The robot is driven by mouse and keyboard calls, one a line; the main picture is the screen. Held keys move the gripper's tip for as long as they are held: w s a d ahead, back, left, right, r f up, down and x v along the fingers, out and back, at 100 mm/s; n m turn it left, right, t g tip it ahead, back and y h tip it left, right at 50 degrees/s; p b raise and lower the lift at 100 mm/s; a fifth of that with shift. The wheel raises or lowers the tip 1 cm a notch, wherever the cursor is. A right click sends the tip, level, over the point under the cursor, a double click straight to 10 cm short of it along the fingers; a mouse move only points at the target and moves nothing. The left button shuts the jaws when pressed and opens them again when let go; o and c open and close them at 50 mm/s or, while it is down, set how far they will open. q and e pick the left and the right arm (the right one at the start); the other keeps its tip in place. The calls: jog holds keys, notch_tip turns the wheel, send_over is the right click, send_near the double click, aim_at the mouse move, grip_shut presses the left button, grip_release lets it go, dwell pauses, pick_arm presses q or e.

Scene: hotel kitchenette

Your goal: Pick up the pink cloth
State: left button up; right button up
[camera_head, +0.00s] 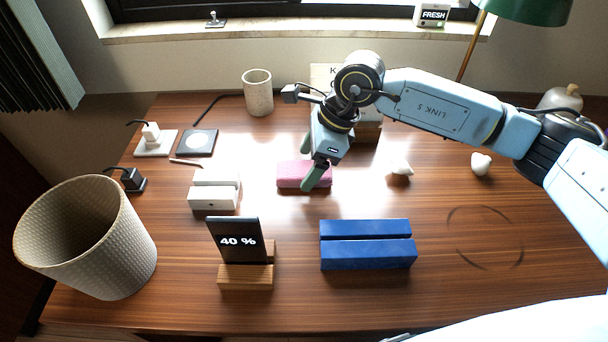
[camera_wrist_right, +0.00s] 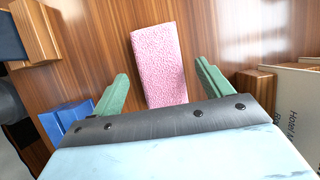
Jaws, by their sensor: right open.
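The pink cloth (camera_head: 292,174) lies folded as a flat rectangle on the wooden desk, near the middle in the head view. In the right wrist view the cloth (camera_wrist_right: 158,62) lies ahead, between the two green fingers. My right gripper (camera_head: 310,162) is open and points down over the cloth; one finger covers part of the cloth's right end in the head view. In the right wrist view the open gripper (camera_wrist_right: 160,90) holds nothing; I cannot tell how high it is above the cloth. My left gripper is not in view.
A blue slotted block (camera_head: 368,255) and a wooden stand with a "40 %" display (camera_head: 238,241) are in front. A white slotted block (camera_head: 214,200) is left of the cloth. A large woven basket (camera_head: 125,245) stands front left. The desk's front right (camera_head: 470,290) is clear.

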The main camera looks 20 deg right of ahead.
aim_at(306, 168)
jog(key=shift+x, duration=1.05)
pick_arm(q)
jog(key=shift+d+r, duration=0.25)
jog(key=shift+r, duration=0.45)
pick_arm(e)
jog(key=c, duration=1.1)
jog(key=shift+o, duration=0.2)
jog(key=shift+r, duration=0.3)
notch_tip(306, 168, up, 10)
jog(key=p, duration=0.2)
jog(key=shift+f, duration=0.25)
jog(key=o, duration=0.4)
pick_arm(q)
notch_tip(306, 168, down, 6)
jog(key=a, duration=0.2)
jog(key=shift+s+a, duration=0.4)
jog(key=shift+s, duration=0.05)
pick_arm(e)
jog(key=shift+f, duration=0.1)
jog(key=c, duration=0.3)
